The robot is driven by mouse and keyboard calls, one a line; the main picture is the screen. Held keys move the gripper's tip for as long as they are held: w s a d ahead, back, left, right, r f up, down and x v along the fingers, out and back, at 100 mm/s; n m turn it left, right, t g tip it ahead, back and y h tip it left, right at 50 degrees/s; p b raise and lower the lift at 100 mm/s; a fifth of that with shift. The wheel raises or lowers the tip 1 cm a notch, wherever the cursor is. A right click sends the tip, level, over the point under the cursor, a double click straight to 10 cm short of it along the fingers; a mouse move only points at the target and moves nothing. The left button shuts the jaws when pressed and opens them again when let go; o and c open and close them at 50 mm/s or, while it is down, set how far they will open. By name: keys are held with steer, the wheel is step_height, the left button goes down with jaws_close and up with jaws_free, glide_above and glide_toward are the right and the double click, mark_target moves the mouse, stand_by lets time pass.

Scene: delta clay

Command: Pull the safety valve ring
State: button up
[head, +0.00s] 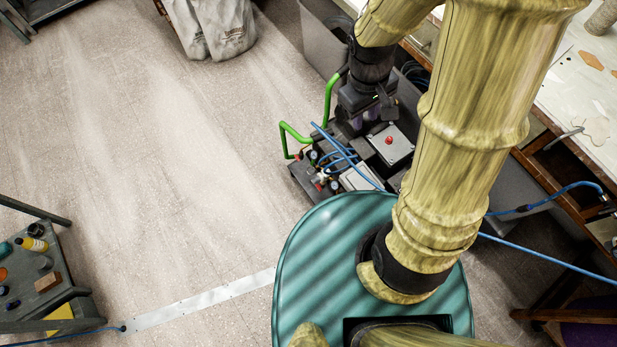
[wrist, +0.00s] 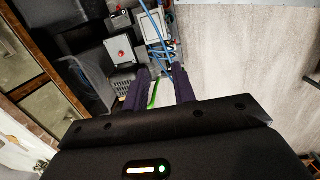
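The compressor (head: 350,165) stands on the floor with a green tube handle (head: 291,131), gauges and small fittings at its left end. The safety valve ring is too small to make out; small red parts (head: 320,184) show among the fittings. My gripper (head: 366,118) is above the compressor, beside the grey box with a red button (head: 389,141). In the wrist view my gripper (wrist: 160,82) has its two dark purple fingers apart with a gap between them. Part of the green handle (wrist: 153,95) shows in that gap, and I cannot tell its distance.
Blue hoses (head: 340,150) cross the compressor, and a blue hose (head: 540,262) runs off right. A workbench (head: 570,90) stands at right. A small table with bottles (head: 40,262) is at left. A grey cloth or sack (head: 212,25) lies at the top. Open floor (head: 170,170) is left of the compressor.

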steer(key=w+a+f+n+t+h+b, duration=0.1)
steer(key=a+f+n+h+b, duration=0.3)
steer(key=f+n+b, duration=0.6)
steer(key=w+a+f+n+t+h+b, duration=0.2)
steer(key=f+n+b, duration=0.8)
steer(key=f, duration=1.9)
steer(key=w+a+f+n+t+h+b, duration=0.2)
steer(key=a+f+n+t+h+b, duration=0.2)
steer(key=a+f+n+h+b, duration=0.3)
steer(key=shift+w+a+f+n+t+b, duration=0.15)
steer(key=shift+f+n+b, duration=0.5)
steer(key=shift+f+b, duration=1.25)
steer(key=shift+a+f+n+t+b, duration=0.1)
steer(key=shift+a+f+n+b, duration=0.2)
steer(key=shift+f+n+b, duration=1.5)
steer(key=shift+w+a+f+m+t+b, duration=0.15)
steer(key=shift+f+m+b, duration=0.55)
steer(key=shift+f, duration=2.4)
steer(key=s+a+f+n+t+y+b, duration=0.1)
steer(key=a+f+n+t+b, duration=0.2)
steer(key=f, duration=0.4)
steer(key=s+a+f+n+t+y+b, duration=0.1)
steer(key=a+f+n+t+y+b, duration=0.1)
steer(key=a+f+n+t+b, duration=0.2)
step_height(320, 180, down, 4)
steer(key=n+t+b, duration=0.2)
steer(key=n, duration=0.2)
steer(key=shift+s+f, duration=0.2)
steer(key=shift+b, duration=0.3)
